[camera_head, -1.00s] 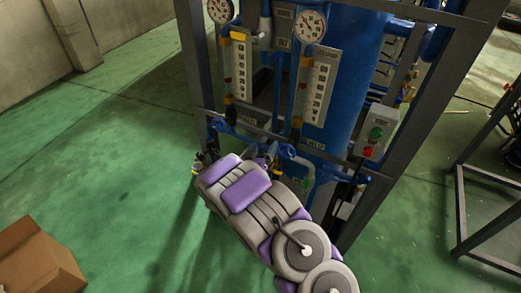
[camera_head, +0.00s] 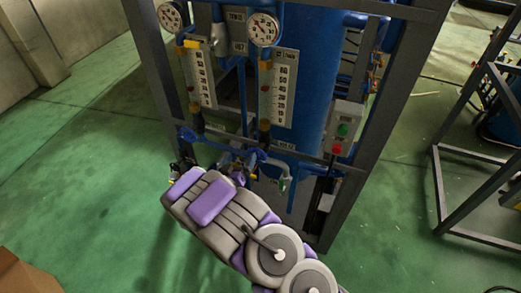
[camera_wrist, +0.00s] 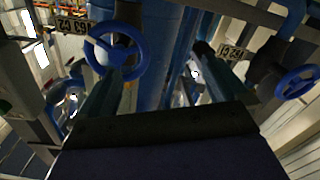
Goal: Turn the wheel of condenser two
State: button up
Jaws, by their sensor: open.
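In the wrist view, a blue spoked handwheel (camera_wrist: 115,53) is at the upper left, and a second blue handwheel (camera_wrist: 297,82) is at the right edge. My gripper (camera_wrist: 158,60) is open, its two dark fingers spread and nothing between them but blue pipework behind. The left finger overlaps the lower part of the left wheel in the picture; I cannot tell if they touch. In the head view, my gripper (camera_head: 240,172) is at the lower front of the distillation rack, mostly hidden by my arm. I cannot tell which wheel belongs to condenser two.
The dark rack frame (camera_head: 154,85) stands around a blue tank (camera_head: 305,75). Two gauges and two scales sit above the valves. A control box (camera_head: 343,128) with green and red buttons is to the right. A cardboard box (camera_head: 25,275) is lower left; green floor is clear on the left.

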jog(key=w+a+p+v, duration=0.1)
jog(key=a+p+v, duration=0.1)
jog(key=v, duration=1.4)
jog(key=shift+s+a+p, duration=0.3)
jog(key=shift+a+p, duration=0.15)
jog(key=shift+p, duration=0.05)
dwell(0.5)
jog(key=shift+a, duration=0.15)
dwell(0.4)
jog(key=v, duration=1.2)
jog(key=shift+f+p, duration=0.2)
jog(key=shift+p, duration=0.25)
